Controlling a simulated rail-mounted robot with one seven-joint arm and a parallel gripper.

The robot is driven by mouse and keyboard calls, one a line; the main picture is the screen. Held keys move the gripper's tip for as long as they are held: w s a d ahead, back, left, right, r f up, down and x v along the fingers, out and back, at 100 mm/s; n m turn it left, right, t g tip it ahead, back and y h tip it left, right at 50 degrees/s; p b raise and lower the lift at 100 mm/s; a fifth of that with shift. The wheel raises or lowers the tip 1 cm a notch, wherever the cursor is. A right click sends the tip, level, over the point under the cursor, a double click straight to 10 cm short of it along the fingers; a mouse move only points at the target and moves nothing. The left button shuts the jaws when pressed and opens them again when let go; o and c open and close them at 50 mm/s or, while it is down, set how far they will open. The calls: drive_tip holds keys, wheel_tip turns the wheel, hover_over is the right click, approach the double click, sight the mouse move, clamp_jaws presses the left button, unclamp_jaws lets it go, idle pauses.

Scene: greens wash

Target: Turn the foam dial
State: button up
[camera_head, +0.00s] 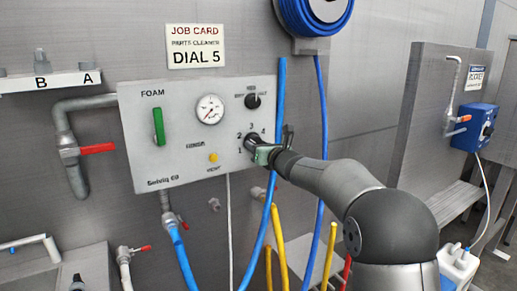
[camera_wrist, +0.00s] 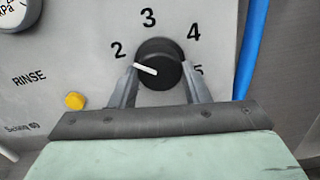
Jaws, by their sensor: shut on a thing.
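The black foam dial (camera_wrist: 160,52) sits on the grey panel, ringed by printed numbers. In the wrist view, 2, 3 and 4 are clear, 5 is partly covered by my right finger, and 1 is hidden. The dial's white pointer line aims left and slightly up, near the 2 or just below it. My gripper (camera_wrist: 160,78) is shut on the dial, one finger on each side. A job card (camera_head: 196,46) above the panel reads DIAL 5.
The panel (camera_head: 180,125) also carries a green FOAM handle (camera_head: 158,127), a gauge (camera_head: 210,109), another black knob (camera_head: 252,101) and a yellow button (camera_head: 213,157). A blue hose (camera_head: 281,100) hangs close to the panel's right edge, by my wrist. A red-handled valve (camera_head: 97,149) is at left.

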drive_tip(key=m, duration=0.9)
drive_tip(key=m+p, duration=0.1)
drive_tip(key=m, duration=0.8)
drive_tip(key=shift+a+r+p, duration=0.1)
drive_tip(key=shift+r+p, duration=0.1)
drive_tip(key=shift+p, duration=0.1)
drive_tip(key=m+p, duration=0.1)
drive_tip(key=m, duration=0.2)
drive_tip(key=shift+m+p, duration=0.3)
drive_tip(key=m+p, duration=0.2)
drive_tip(key=m, duration=0.2)
drive_tip(key=shift+m, duration=0.3)
drive_tip(key=m+p, duration=0.1)
drive_tip(key=m, duration=0.2)
drive_tip(key=shift+m, duration=0.3)
drive_tip(key=shift+m+p, duration=1.05)
drive_tip(key=shift+m, duration=1.15)
drive_tip(key=o, duration=1)
